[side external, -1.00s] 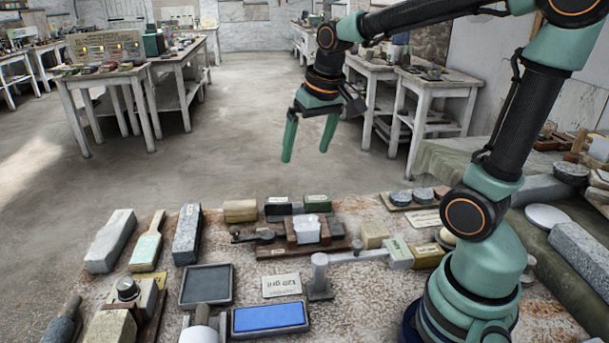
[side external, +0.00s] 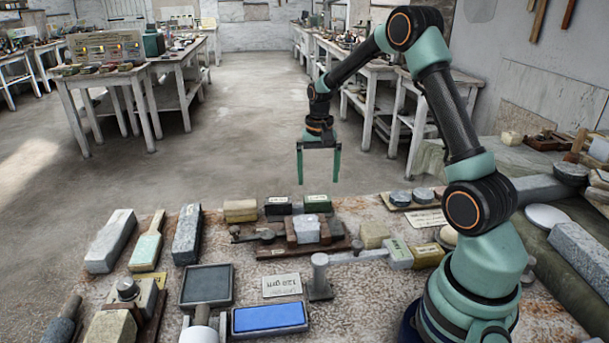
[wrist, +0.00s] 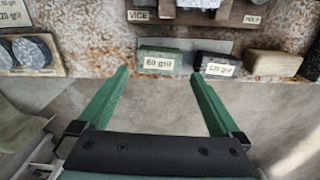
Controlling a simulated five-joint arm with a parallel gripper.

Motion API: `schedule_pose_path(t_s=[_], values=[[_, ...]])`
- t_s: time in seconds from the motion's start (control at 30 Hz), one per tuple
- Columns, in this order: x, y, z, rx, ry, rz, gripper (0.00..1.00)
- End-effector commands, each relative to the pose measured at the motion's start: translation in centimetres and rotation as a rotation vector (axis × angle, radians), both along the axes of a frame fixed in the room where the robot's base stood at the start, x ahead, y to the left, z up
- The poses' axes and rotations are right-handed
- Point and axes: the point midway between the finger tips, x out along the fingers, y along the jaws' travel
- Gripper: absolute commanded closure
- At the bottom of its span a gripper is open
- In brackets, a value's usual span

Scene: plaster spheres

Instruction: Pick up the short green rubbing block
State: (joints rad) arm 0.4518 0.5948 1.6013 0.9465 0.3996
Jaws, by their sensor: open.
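The short green rubbing block (side external: 317,203), with a white label, lies at the far edge of the stone-topped bench. In the wrist view the green block (wrist: 158,61) reads "60 grit" and appears just beyond and between my fingertips. My gripper (side external: 318,180) is open and empty, with its fingers pointing down, and appears just above the block in the side view. In the wrist view my gripper (wrist: 160,73) has its two green fingers spread on either side of the block's line. I cannot tell the exact height gap.
A black block (side external: 278,206), labelled in the wrist view (wrist: 218,66), sits left of the green one in the side view. A tan block (side external: 240,211) lies farther left. A vice holding a white piece (side external: 306,229) stands in front. Open floor lies behind the bench edge.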

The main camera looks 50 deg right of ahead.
Motion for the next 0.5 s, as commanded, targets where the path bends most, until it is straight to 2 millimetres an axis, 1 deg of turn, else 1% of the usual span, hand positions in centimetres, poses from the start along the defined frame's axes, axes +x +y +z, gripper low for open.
schedule_pose_path(t_s=[0.03, 0.1, 0.2, 0.37, 0.5], values=[[-0.1, 0.0, -1.0, 0.002, 0.003, 0.001, 0.00], [0.0, 0.0, -2.0, 0.002, 0.003, 0.001, 0.00], [0.0, 0.0, -3.0, 0.001, 0.001, 0.001, 0.00], [0.0, -0.1, -3.9, 0.001, 0.001, 0.001, 0.00], [0.1, -0.4, -5.8, 0.002, 0.004, 0.001, 0.00]])
